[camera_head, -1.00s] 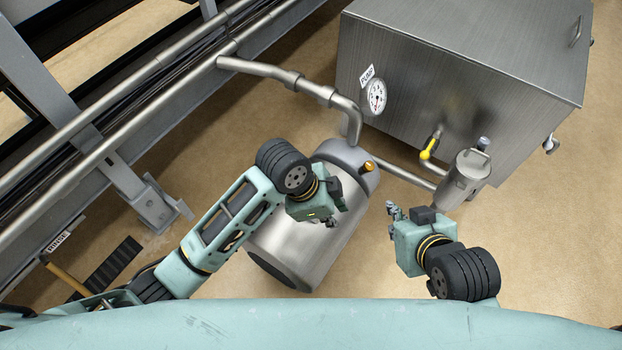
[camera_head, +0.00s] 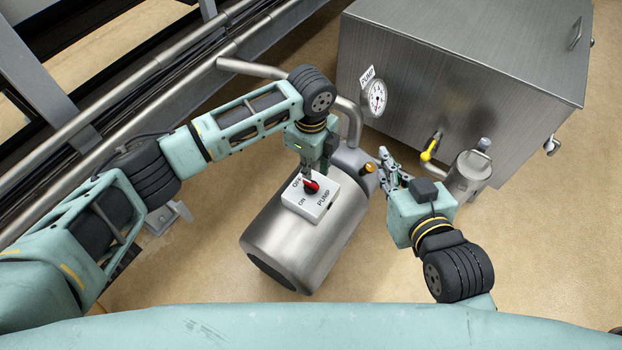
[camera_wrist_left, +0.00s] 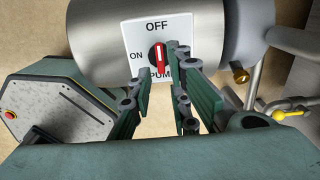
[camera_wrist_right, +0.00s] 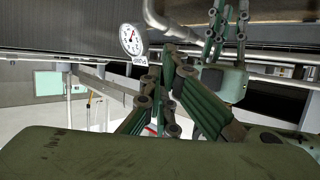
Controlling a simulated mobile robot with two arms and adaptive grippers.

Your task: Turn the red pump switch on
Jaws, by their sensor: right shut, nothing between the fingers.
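The red pump switch (camera_head: 311,186) is a red knob on a white plate (camera_head: 318,206) marked OFF, ON and PUMP, mounted on a steel cylinder (camera_head: 288,240). In the left wrist view the red knob (camera_wrist_left: 158,56) stands upright in line with the OFF label at the top; ON is at its left. My left gripper (camera_head: 307,168) points down at the plate, its fingers apart close to the knob; I cannot tell if they touch it. My right gripper (camera_head: 384,158) is shut and empty, to the right of the cylinder; its fingertips also show in the right wrist view (camera_wrist_right: 164,78).
A brass-coloured fitting (camera_head: 369,168) sits on the cylinder's end near my right gripper. A steel tank (camera_head: 460,70) with a gauge (camera_head: 377,97) and a yellow valve handle (camera_head: 430,149) stands behind. Pipes and rails run along the left. Floor at lower right is clear.

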